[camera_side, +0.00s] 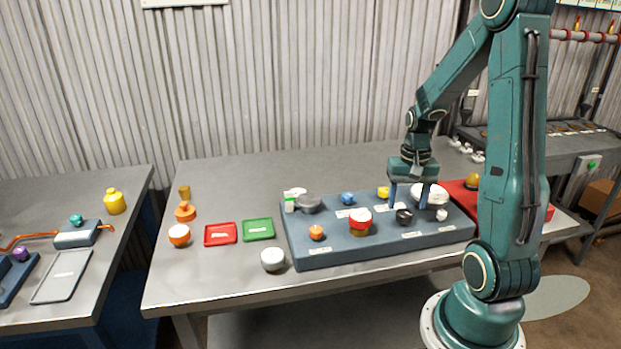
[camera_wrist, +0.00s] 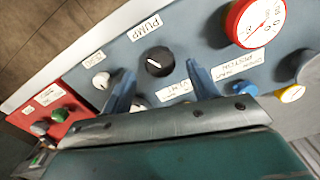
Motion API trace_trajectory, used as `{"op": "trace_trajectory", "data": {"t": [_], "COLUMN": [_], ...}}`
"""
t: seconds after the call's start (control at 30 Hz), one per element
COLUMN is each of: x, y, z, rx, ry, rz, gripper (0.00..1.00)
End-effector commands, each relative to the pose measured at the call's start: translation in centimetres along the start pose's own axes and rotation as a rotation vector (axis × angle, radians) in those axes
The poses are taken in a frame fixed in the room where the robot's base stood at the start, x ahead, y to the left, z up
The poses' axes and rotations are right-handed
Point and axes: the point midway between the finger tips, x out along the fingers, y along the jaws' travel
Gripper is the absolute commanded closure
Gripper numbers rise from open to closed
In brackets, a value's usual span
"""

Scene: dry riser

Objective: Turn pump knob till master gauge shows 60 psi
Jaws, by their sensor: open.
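The black pump knob (camera_wrist: 160,63) sits on the blue-grey panel beside a label reading PUMP. It also shows in the side view (camera_side: 404,217). My gripper (camera_wrist: 160,70) is open and empty, with its two fingers apart on either side of the knob in the wrist view. In the side view my gripper (camera_side: 409,206) hangs over the right part of the panel (camera_side: 300,250); I cannot tell whether the fingertips touch anything. A red-rimmed gauge with a white face (camera_wrist: 257,22) stands left of the knob in the side view (camera_side: 360,219); its reading is too small to tell.
A white knob (camera_wrist: 101,80) is close beside the pump knob. Blue (camera_side: 348,198), yellow (camera_side: 383,192) and orange (camera_side: 316,232) knobs share the panel. A red panel (camera_wrist: 68,108) adjoins it.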

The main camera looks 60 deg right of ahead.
Motion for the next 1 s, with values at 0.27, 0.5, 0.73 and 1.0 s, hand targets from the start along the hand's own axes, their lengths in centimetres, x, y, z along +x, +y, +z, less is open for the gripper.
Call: {"op": "trace_trajectory", "data": {"t": [0.27, 0.5, 0.73, 1.0], "x": [-4.5, -8.2, -10.3, -10.7], "y": [0.0, 0.0, 0.0, 0.0], "z": [-0.1, -0.1, -0.1, 0.0], "rx": [0.0, 0.0, 0.0, 0.0], "ry": [0.007, 0.005, 0.003, 0.0], "rz": [-0.001, -0.001, -0.001, 0.0], "gripper": [0.41, 0.41, 0.41, 0.41]}}
